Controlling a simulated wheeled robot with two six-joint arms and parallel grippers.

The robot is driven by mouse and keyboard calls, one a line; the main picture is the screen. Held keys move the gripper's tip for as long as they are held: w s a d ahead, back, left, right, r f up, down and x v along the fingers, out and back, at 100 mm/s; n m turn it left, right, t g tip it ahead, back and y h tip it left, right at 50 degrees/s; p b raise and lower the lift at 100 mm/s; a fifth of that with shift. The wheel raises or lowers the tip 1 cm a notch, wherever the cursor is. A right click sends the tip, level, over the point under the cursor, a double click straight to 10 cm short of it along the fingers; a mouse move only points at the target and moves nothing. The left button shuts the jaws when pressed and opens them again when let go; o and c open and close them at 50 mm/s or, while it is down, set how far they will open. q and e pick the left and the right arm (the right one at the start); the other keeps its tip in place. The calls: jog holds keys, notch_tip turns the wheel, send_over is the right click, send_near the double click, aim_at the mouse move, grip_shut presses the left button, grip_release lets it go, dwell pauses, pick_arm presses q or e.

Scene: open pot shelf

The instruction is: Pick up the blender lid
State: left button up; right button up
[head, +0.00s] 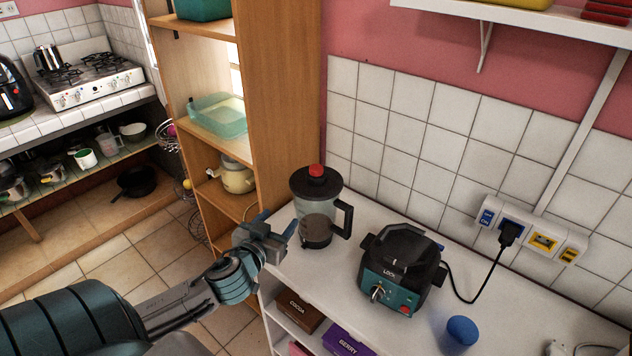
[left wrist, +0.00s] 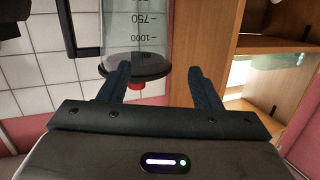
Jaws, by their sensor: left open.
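The blender lid (head: 314,184) is black with a red knob (head: 316,170) on top. It sits on the upright clear blender jar (head: 314,212), which has a black handle on its right and stands on the white counter. My left gripper (head: 284,240) is open and empty, low and to the left of the jar. In the left wrist view the scene is upside down; the lid (left wrist: 152,71) and red knob (left wrist: 135,86) show behind the left-hand finger of my left gripper (left wrist: 160,82), partly hidden by it. My right gripper is not in view.
A teal and black blender base (head: 402,272) and a blue cup (head: 459,334) stand on the counter (head: 345,268) to the right. A wooden shelf (head: 285,100) rises behind on the left. A power strip (head: 530,236) with a plugged cord is on the tiled wall.

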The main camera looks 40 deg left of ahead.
pick_arm(q)
jog(key=t+h, duration=0.2)
send_near(313, 174)
jog(key=s, duration=0.1)
jog(key=shift+m, duration=0.4)
jog(key=w, duration=0.1)
jog(key=w+p, duration=0.1)
jog(key=w, duration=0.1)
jog(key=w+a+p, duration=0.1)
jog(key=w, duration=0.1)
jog(key=shift+f, duration=0.3)
jog(key=w+p, duration=0.4)
jog(key=shift+w+r+p, duration=0.3)
jog(key=shift+w+r, duration=0.1)
jog(key=shift+w+f, duration=0.1)
jog(key=shift+w, duration=0.1)
jog(key=shift+c, duration=0.2)
jog(key=c, duration=0.7)
